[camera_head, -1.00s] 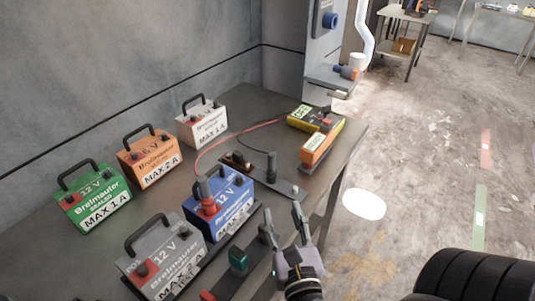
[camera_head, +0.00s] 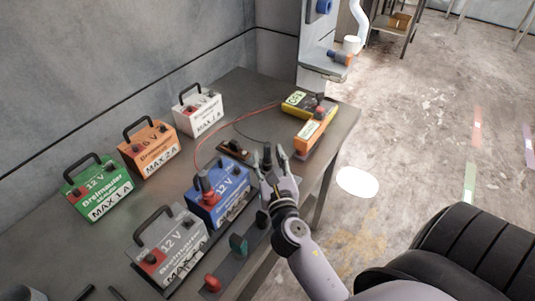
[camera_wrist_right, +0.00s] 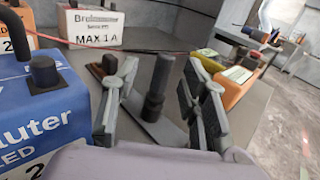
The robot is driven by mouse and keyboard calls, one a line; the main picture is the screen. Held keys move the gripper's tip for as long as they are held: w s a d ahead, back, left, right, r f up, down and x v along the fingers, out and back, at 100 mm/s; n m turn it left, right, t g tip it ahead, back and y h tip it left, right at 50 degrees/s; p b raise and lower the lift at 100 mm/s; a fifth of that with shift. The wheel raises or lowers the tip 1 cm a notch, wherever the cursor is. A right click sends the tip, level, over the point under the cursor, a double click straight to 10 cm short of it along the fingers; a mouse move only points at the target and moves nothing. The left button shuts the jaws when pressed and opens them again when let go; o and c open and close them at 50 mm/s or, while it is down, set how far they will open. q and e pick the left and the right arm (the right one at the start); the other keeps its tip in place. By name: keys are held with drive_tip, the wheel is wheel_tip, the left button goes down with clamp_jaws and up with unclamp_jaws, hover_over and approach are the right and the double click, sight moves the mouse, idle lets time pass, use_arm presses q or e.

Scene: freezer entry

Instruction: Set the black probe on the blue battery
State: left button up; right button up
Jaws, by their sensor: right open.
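The black probe (camera_head: 268,157) stands upright in its dark holder plate. It also shows upright in the right wrist view (camera_wrist_right: 155,90). My right gripper (camera_head: 271,158) is open, with one finger on each side of the probe. The right wrist view shows gaps between the probe and both fingers (camera_wrist_right: 155,100). The blue battery (camera_head: 232,198) stands just left of my right gripper.
Green (camera_head: 97,188), orange (camera_head: 149,149) and white (camera_head: 198,110) batteries stand behind. A grey battery (camera_head: 168,245) stands in front of the blue one. A green and a red knob sit near the table's front edge.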

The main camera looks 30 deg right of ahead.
sight(268, 149)
drive_tip(key=x, duration=0.2)
drive_tip(key=p+x, duration=0.1)
drive_tip(key=x, duration=0.1)
drive_tip(key=shift+w+d, duration=0.1)
drive_tip(key=shift+d, duration=0.25)
drive_tip(key=shift+c, duration=0.2)
clamp_jaws()
